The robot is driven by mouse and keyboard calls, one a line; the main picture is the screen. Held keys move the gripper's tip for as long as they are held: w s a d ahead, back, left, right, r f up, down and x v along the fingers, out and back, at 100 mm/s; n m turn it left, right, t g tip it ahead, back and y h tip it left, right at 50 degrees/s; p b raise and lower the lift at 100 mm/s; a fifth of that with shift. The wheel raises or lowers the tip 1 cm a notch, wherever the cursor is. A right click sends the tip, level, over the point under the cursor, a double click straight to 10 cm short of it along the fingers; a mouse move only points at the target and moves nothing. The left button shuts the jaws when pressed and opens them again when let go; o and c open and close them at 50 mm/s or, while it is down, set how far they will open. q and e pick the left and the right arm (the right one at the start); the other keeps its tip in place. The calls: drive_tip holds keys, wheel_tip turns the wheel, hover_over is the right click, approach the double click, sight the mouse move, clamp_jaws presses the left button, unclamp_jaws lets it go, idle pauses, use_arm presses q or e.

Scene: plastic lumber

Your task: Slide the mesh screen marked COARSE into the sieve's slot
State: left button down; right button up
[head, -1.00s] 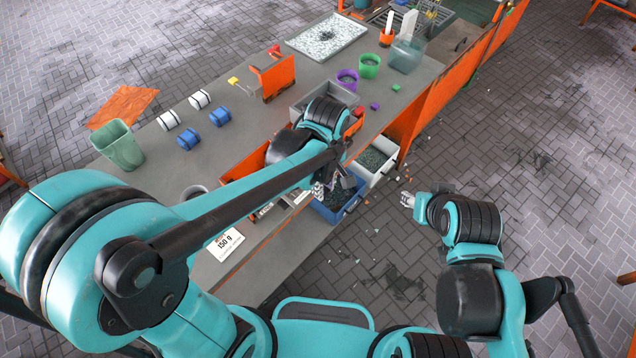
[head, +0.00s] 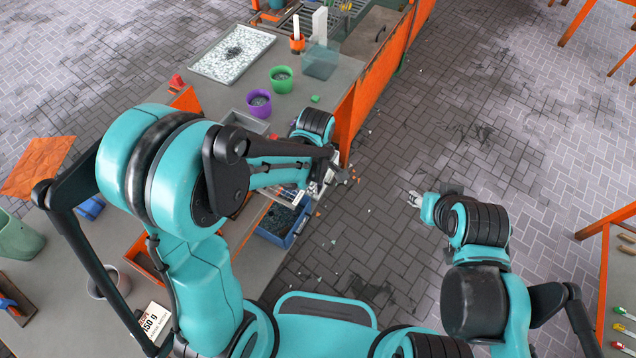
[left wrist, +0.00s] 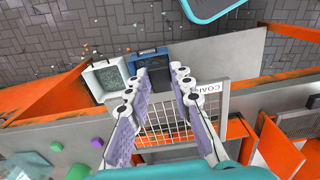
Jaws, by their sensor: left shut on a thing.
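My left gripper (head: 328,178) is shut on the mesh screen in front of the workbench. In the left wrist view its two fingers (left wrist: 158,98) flank the pale wire grid of the screen (left wrist: 172,132). The label on the screen's frame (left wrist: 222,100) is partly readable as "COA". The screen is above the floor, over orange-edged parts of the bench. I cannot clearly pick out the sieve's slot; orange panels (head: 146,258) stand near it, partly behind my arm. My right gripper (head: 414,199) is away from the bench over the floor; its fingers are too small to judge.
A blue bin with dark bits (head: 284,220) sits low beside the bench; it and a white bin (left wrist: 106,80) show in the left wrist view. A purple cup (head: 259,103), a green cup (head: 281,79) and a speckled tray (head: 232,53) stand on the bench.

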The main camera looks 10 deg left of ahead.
use_arm(q)
drive_tip(key=shift+w+a, duration=0.1)
drive_tip(key=shift+w, duration=0.05)
drive_tip(key=shift+w+a+b, duration=0.15)
drive_tip(key=shift+w+a, duration=0.15)
drive_tip(key=shift+a, duration=0.6)
drive_tip(key=shift+w+a+b, duration=0.1)
drive_tip(key=shift+w+a, duration=0.2)
drive_tip(key=shift+a, duration=0.55)
drive_tip(key=shift+w+a+b, duration=0.15)
drive_tip(key=shift+w+a, duration=0.15)
drive_tip(key=shift+a, duration=0.6)
drive_tip(key=shift+b, duration=0.3)
drive_tip(key=w+a+b, duration=0.1)
drive_tip(key=w+a, duration=0.3)
drive_tip(key=a, duration=0.7)
drive_tip(key=shift+a, duration=0.2)
idle(3.6)
